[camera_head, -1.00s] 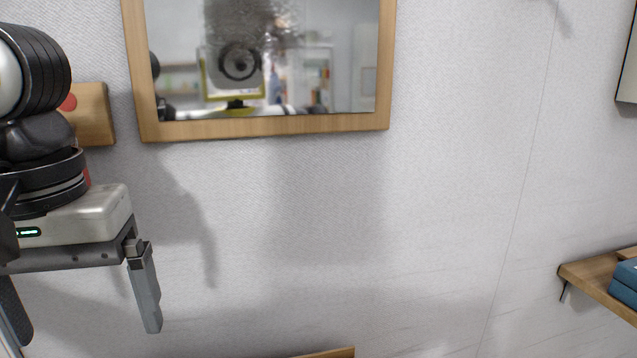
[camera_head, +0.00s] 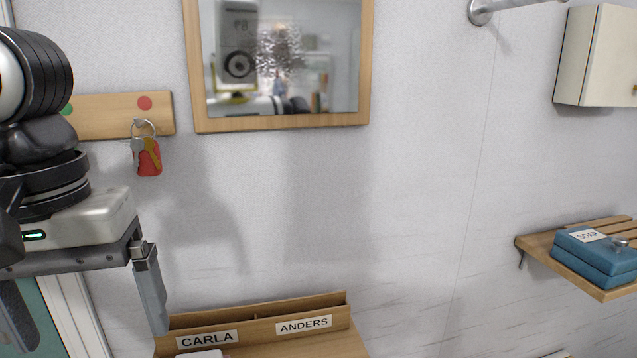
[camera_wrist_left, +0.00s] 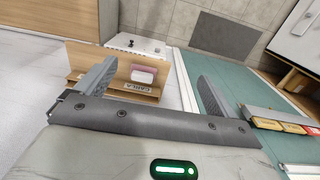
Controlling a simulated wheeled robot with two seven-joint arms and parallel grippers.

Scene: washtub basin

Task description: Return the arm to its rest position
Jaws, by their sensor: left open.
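My left gripper (camera_head: 88,325) hangs at the left of the head view, fingers pointing down and spread apart, with nothing between them. In the left wrist view, the same gripper (camera_wrist_left: 157,78) has its two grey fingers wide apart. Beyond them is a wooden holder (camera_wrist_left: 88,62) with a pale and pink item (camera_wrist_left: 143,74) in it, apart from the fingers. My right arm and gripper are not in view.
A key with a red tag (camera_head: 148,158) hangs from a wooden rail (camera_head: 100,117). A labelled holder (camera_head: 255,326) stands below the mirror (camera_head: 285,124). At right are a slatted shelf (camera_head: 610,291) with a blue soap box (camera_head: 592,262) and a cabinet (camera_head: 583,60). The middle wall is clear.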

